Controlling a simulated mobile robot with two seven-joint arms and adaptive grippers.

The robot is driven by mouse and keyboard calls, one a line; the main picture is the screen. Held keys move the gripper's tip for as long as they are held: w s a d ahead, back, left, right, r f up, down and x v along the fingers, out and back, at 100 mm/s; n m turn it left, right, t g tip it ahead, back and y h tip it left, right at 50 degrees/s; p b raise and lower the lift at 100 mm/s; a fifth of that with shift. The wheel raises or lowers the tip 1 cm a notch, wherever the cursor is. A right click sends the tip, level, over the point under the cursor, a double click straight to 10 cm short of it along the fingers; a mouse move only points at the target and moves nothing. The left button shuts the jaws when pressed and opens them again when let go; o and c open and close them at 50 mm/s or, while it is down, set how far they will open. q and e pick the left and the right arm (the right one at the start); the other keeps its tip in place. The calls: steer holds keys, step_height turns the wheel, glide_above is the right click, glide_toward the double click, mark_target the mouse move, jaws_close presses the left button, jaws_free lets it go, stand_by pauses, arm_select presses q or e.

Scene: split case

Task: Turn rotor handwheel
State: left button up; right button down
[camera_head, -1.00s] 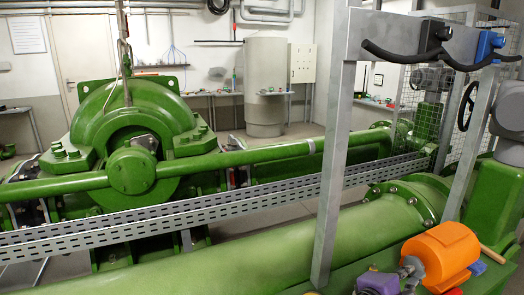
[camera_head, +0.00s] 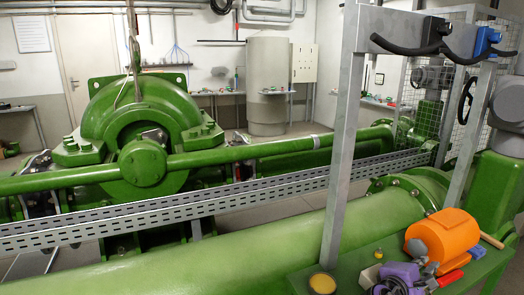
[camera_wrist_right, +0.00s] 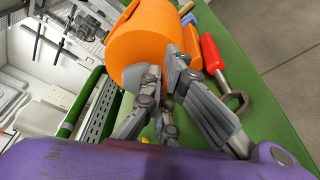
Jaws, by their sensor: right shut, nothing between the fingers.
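A dark handwheel (camera_head: 466,103) stands upright behind the grey post at the right of the head view. I cannot tell whether it is the rotor's. The big green pump casing (camera_head: 145,110) is at the left, with no clear handwheel on it. My right gripper (camera_head: 431,268), with a purple body, is low at the right, over the green bench and far from the dark wheel. In the right wrist view, its grey fingers (camera_wrist_right: 170,78) are shut and empty, close to an orange cylinder (camera_wrist_right: 155,42). I cannot tell whether they touch it. My left gripper is out of view.
The green bench (camera_head: 350,262) holds the orange cylinder (camera_head: 440,236), a red-handled tool (camera_head: 450,277), a blue item (camera_head: 478,252) and a yellow-topped pot (camera_head: 322,284).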

steer(key=shift+w+d, duration=0.2)
steer(key=shift+d, duration=0.3)
steer(key=shift+w+d, duration=0.2)
steer(key=shift+d, duration=0.3)
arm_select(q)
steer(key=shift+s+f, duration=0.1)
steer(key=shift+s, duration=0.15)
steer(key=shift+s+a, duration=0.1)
arm_select(e)
steer(key=shift+r, duration=0.15)
steer(key=shift+w+r, duration=0.1)
steer(key=shift+r, duration=0.2)
